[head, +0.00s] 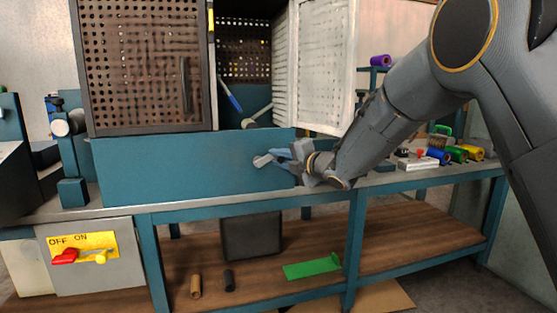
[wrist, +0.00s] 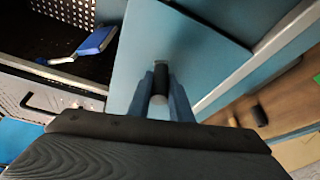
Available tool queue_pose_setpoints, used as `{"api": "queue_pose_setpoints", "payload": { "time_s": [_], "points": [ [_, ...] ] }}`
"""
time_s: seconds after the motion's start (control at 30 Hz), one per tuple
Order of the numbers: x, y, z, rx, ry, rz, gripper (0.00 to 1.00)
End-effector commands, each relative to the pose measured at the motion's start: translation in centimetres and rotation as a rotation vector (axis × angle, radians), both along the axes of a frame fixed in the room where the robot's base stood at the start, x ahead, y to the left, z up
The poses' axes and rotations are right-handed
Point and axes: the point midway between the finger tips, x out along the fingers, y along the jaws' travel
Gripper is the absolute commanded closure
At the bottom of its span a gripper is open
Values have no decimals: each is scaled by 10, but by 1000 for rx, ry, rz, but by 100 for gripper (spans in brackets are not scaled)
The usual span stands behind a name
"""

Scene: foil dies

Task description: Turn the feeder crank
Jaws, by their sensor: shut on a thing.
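The feeder crank's handle shows in the wrist view as a short dark cylinder with a grey end (wrist: 160,78), against the blue front panel of the machine (head: 180,170). In the head view its pale grey end (head: 262,160) sticks out at the right part of that panel. My gripper (head: 278,156) has its blue fingers on both sides of the handle and is shut on it; the fingers also show in the wrist view (wrist: 162,92). The rest of the crank is hidden behind my gripper.
Above the panel, a perforated brown door (head: 145,60) and a white perforated door (head: 325,65) flank an opening. A blue-handled tool (head: 231,100) leans inside it. An OFF/ON switch box (head: 85,250) is at lower left. Several coloured rolls (head: 458,154) lie on the bench at right.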

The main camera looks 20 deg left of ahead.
Motion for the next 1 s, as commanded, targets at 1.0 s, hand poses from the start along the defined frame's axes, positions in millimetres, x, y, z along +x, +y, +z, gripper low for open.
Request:
{"api": "queue_pose_setpoints", "payload": {
  "time_s": [1.0],
  "points": [
    [-4, -5, 1, -15, -9, 0, 63]
  ]
}}
